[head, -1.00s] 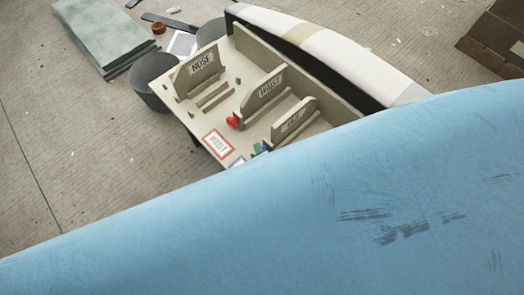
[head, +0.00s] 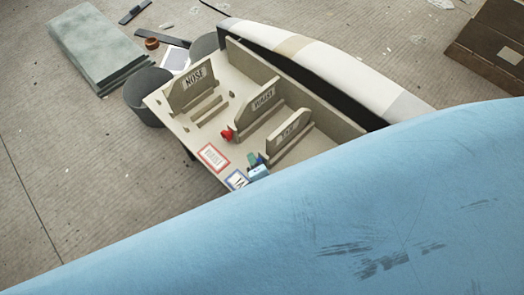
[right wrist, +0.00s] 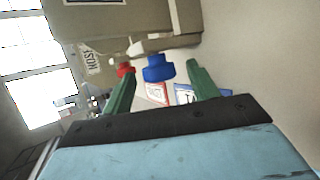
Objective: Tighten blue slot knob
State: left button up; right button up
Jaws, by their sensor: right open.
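In the right wrist view a blue knob (right wrist: 158,68) shows between and just beyond the fingertips of my right gripper (right wrist: 160,74). Its green fingers are apart, one on each side of the knob, with no clear contact. In the head view the green fingers of my right gripper (head: 254,160) are at the near end of the slotted board (head: 182,122), by the TAIL divider (head: 290,135). The blue knob is mostly hidden or too small to make out there. My left gripper is out of view.
A red knob (head: 227,134) sits at the WAIST divider (head: 262,103). The NOSE divider (head: 194,82) stands farther left. Red-framed (head: 213,157) and blue-framed (head: 236,180) labels lie along the board's front edge. A long white-and-tan mould (head: 330,62) runs behind. My blue arm covers the lower right.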

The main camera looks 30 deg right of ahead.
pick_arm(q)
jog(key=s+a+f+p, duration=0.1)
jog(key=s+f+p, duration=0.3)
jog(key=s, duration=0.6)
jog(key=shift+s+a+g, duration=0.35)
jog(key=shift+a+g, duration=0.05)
pick_arm(e)
jog(key=v, duration=1.3)
jog(key=shift+s, duration=0.15)
jog(key=shift+d, duration=0.1)
